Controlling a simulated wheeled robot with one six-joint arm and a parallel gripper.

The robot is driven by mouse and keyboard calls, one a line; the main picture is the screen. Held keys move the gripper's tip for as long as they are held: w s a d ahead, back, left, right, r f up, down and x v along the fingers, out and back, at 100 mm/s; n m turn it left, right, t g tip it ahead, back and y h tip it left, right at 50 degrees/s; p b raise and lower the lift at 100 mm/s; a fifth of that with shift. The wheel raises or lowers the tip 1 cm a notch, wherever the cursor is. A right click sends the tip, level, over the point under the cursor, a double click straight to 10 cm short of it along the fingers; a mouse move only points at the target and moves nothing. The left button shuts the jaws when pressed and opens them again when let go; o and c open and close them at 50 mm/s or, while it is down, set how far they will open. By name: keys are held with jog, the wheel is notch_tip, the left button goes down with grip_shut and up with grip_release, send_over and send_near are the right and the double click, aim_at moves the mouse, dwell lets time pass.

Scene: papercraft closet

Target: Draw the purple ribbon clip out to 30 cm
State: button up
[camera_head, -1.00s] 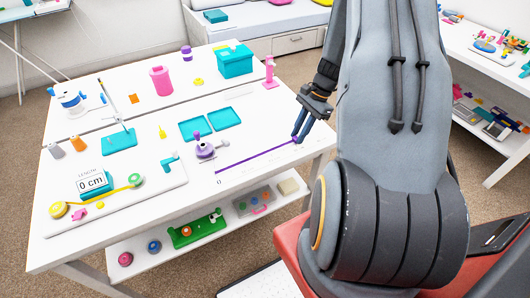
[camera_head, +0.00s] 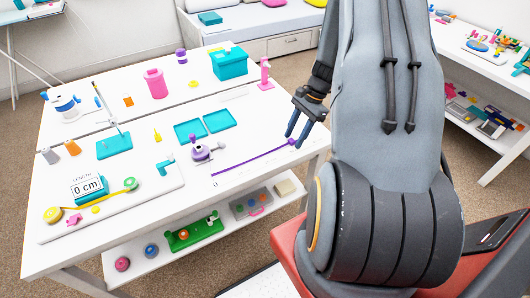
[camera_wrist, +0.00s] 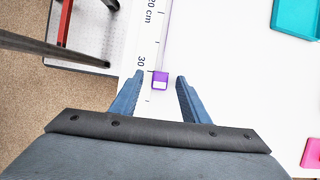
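The purple ribbon (camera_head: 250,160) is drawn out straight from the purple reel (camera_head: 202,152) towards the table's right edge. The purple clip (camera_head: 291,142) is at its outer end; in the wrist view the clip (camera_wrist: 160,78) has a pale square on top and lies beside the printed scale (camera_wrist: 145,50), close to the 30 mark. My gripper (camera_wrist: 160,75) is open, with one blue finger on each side of the clip and a gap to both. In the head view my gripper (camera_head: 295,138) is over the ribbon's end.
A length display (camera_head: 88,186) reads 0 cm beside a yellow tape (camera_head: 108,193). Teal trays (camera_head: 220,121), a pink canister (camera_head: 156,83), a teal box (camera_head: 229,66) and a pink stand (camera_head: 264,74) are on the table (camera_head: 245,125). A loaded shelf (camera_head: 140,255) lies below.

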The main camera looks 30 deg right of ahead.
jog(key=b+v, duration=0.2)
jog(key=v, duration=0.5)
jog(key=shift+r, duration=0.4)
jog(key=s+a+r+n+h, duration=0.1)
jog(key=s+a+r+n, duration=0.1)
jog(key=a+n, duration=0.4)
jog(key=s+a+r+n+t+h+b, duration=0.1)
jog(key=s+a+r+n+h, duration=0.1)
jog(key=a, duration=1)
jog(key=s+a+r+n+h+b, duration=0.1)
jog(key=s+a+r+n, duration=0.3)
jog(key=a+n, duration=0.4)
jog(key=shift+s+a+r+n+t+h, duration=0.3)
jog(key=shift+s+a+n, duration=0.1)
jog(key=shift+s+n, duration=0.45)
jog(key=shift+c, duration=0.3)
